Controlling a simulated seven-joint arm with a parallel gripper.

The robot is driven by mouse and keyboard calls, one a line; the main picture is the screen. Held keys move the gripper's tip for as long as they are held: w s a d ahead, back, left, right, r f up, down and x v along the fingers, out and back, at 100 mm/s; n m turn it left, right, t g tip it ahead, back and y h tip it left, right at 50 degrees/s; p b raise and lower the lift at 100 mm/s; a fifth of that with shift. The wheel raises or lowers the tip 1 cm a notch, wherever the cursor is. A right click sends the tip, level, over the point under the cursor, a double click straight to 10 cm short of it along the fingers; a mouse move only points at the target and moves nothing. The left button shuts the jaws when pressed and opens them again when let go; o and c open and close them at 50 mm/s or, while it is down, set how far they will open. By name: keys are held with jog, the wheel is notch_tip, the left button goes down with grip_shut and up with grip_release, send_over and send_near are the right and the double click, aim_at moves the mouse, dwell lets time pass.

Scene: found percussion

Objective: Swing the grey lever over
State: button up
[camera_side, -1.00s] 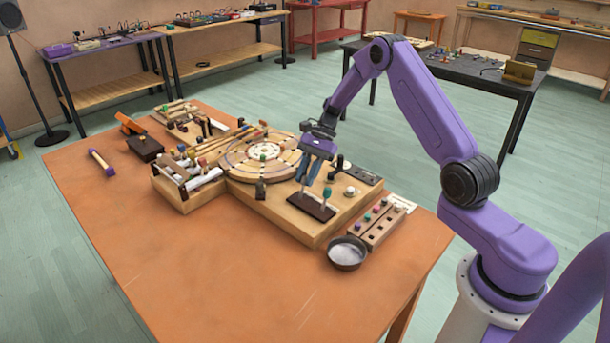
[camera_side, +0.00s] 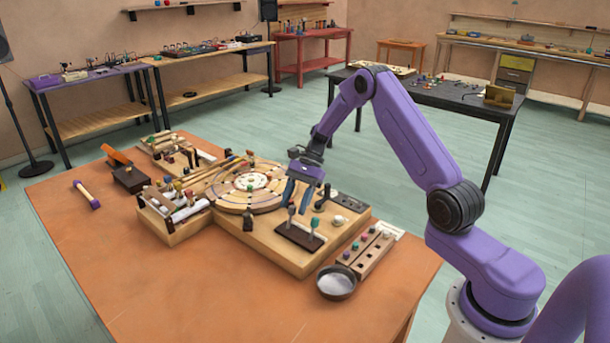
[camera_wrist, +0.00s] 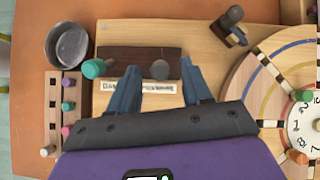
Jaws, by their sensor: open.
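The grey lever (camera_side: 291,211) stands on a dark base plate (camera_side: 298,236) on the wooden board. My gripper (camera_side: 292,206) points down above the plate, fingers apart and empty. A finger partly covers the grey lever's surroundings in the side view; I cannot tell whether they touch it.
A round numbered dial (camera_side: 250,187) lies beside the plate on the board. A metal bowl (camera_side: 337,282) and a rack of coloured pegs (camera_side: 370,252) stand near the board's front right. A black lever (camera_side: 323,197) and a white knob (camera_side: 339,220) stand behind. The table's front left is clear.

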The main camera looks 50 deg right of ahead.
jog(key=s+v, duration=0.1)
jog(key=v, duration=1.5)
jog(key=shift+w+d+r, duration=0.2)
jog(key=shift+w+r, duration=0.05)
jog(key=shift+w, duration=0.2)
jog(key=s+a+r+n+g+h, duration=0.1)
jog(key=s+a+n+h, duration=0.1)
jog(key=s+a+n, duration=0.35)
jog(key=s+a+r+n+h, duration=0.1)
jog(key=s+a+n, duration=0.1)
jog(key=a, duration=0.7)
jog(key=s+a+r+n+g+h, duration=0.1)
jog(key=s+a+n+h, duration=0.1)
jog(key=s+a+n, duration=0.35)
jog(key=s+a+f+n+t+h, duration=0.1)
jog(key=s+n, duration=0.6)
jog(key=s, duration=0.5)
jog(key=s+a+f+n+t+h, duration=0.1)
jog(key=s+n+t, duration=0.1)
jog(key=s+n, duration=0.6)
jog(key=s, duration=0.4)
jog(key=shift+a+f, duration=0.2)
jog(key=shift+a, duration=0.15)
